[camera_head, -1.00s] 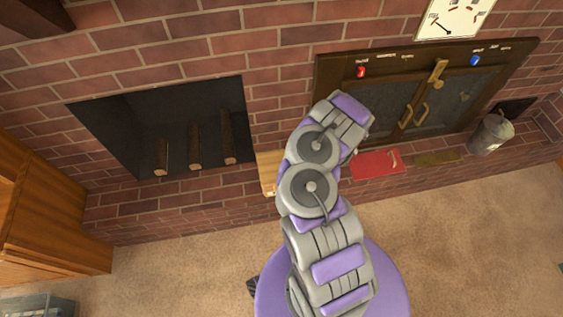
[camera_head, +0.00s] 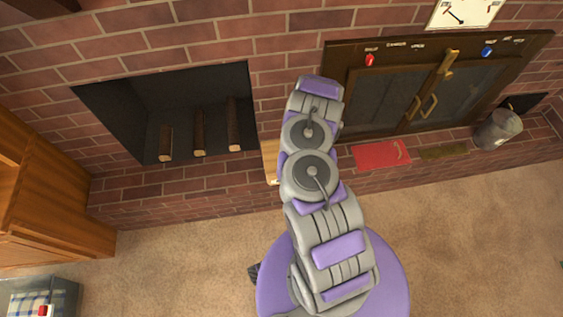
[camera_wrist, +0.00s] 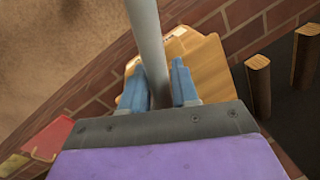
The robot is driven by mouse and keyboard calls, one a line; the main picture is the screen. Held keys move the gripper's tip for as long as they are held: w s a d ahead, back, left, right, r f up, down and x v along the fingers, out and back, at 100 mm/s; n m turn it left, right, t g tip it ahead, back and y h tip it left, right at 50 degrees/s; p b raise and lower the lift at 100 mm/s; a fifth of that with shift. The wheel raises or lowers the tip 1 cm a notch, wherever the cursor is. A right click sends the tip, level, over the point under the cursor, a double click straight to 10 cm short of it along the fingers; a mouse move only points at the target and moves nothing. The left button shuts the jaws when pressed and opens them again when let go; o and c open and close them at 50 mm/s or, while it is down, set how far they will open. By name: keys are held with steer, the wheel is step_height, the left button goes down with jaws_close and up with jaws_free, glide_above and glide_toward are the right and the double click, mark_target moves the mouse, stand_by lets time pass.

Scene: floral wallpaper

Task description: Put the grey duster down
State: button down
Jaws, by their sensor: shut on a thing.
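In the wrist view my gripper (camera_wrist: 158,88) has its two blue fingers shut around a grey rod (camera_wrist: 147,35). I take the rod to be the handle of the grey duster; the rest of it runs out of the top of the frame. Behind the fingers is a light wooden board or block (camera_wrist: 205,68) on the brick ledge. I cannot tell whether the rod touches it. In the head view my arm hides the gripper and the duster, and only a sliver of the wooden piece (camera_head: 270,160) shows left of the arm.
An open fireplace recess (camera_head: 115,115) with logs (camera_head: 199,133) is on the left. A brown double-door unit (camera_head: 365,95), a red mat (camera_head: 381,155) and a grey metal bucket (camera_head: 497,130) are on the right. A clear-sided bin (camera_head: 60,290) stands lower left. The carpet (camera_head: 180,245) is mostly free.

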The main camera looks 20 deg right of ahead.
steer(key=w, duration=0.2)
steer(key=shift+w, duration=0.3)
steer(key=shift+w+a+f+p, duration=0.2)
steer(key=shift+w+p, duration=0.1)
steer(key=shift+w, duration=0.3)
steer(key=shift+w+f, duration=0.1)
steer(key=shift+w, duration=1.25)
steer(key=shift+w+f+b, duration=0.1)
steer(key=shift+f+b, duration=0.35)
steer(key=shift+f, duration=1.3)
steer(key=shift+f, duration=0.25)
steer(key=c, duration=1.1)
jaws_free()
steer(key=shift+a, duration=0.1)
steer(key=shift+s, duration=0.2)
